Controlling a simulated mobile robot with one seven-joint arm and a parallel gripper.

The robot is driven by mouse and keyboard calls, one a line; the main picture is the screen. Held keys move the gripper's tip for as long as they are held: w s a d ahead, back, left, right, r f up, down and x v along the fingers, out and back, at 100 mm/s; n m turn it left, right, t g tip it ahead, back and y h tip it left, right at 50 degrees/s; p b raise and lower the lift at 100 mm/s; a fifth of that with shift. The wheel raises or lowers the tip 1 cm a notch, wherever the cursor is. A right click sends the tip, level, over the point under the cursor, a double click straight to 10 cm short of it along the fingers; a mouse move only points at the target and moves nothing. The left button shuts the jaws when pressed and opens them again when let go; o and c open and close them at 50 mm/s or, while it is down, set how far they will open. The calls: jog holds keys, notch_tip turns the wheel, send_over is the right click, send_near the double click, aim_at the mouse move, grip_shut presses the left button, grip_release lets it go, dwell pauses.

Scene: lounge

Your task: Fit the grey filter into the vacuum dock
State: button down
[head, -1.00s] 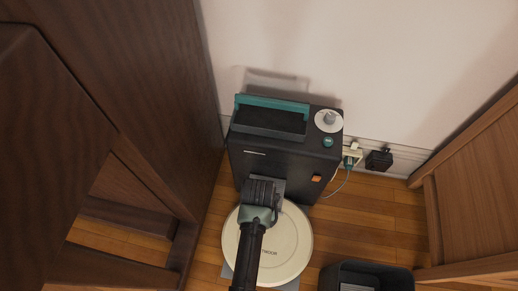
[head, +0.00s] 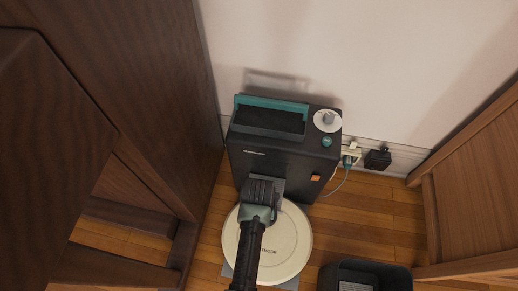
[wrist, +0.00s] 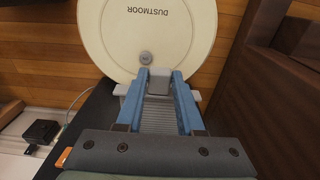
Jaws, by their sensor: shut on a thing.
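The vacuum dock (head: 275,160) is a dark box against the wall, with a teal handle (head: 270,103) along its top tray. My gripper (head: 262,185) is low in front of the dock's front face, above the robot vacuum. In the wrist view my blue fingers (wrist: 159,77) are shut on a grey block, which I take to be part of the grey filter (wrist: 158,84). A ribbed grey surface shows between the fingers. In the head view a grey edge (head: 279,184) shows beside my gripper, against the dock's front. My gripper hides the contact, so I cannot tell whether the filter is seated.
The round cream robot vacuum (head: 285,245) sits on the floor before the dock. A dark open bin (head: 398,277) stands at lower right. A power strip (head: 349,157) and black plug (head: 378,160) are by the wall. Dark wooden furniture (head: 130,120) closes in on the left.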

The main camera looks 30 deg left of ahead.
jog(key=shift+w+a+b, duration=0.45)
jog(key=shift+w+b, duration=0.35)
jog(key=shift+w, duration=0.8)
jog(key=shift+w+a+b, duration=0.5)
jog(key=shift+w+b, duration=0.3)
jog(key=shift+w, duration=0.8)
jog(key=shift+w+a+b, duration=0.45)
jog(key=shift+w+b, duration=0.35)
jog(key=shift+w, duration=0.8)
jog(key=shift+w+a+r, duration=0.15)
jog(key=shift+w, duration=0.3)
dwell(0.7)
jog(key=shift+c, duration=2.3)
grip_release()
jog(key=shift+w, duration=0.1)
jog(key=shift+r, duration=0.15)
notch_tip(320, 180, up, 6)
jog(key=p, duration=0.7)
jog(key=shift+s+f, duration=0.2)
jog(key=shift+s, duration=0.05)
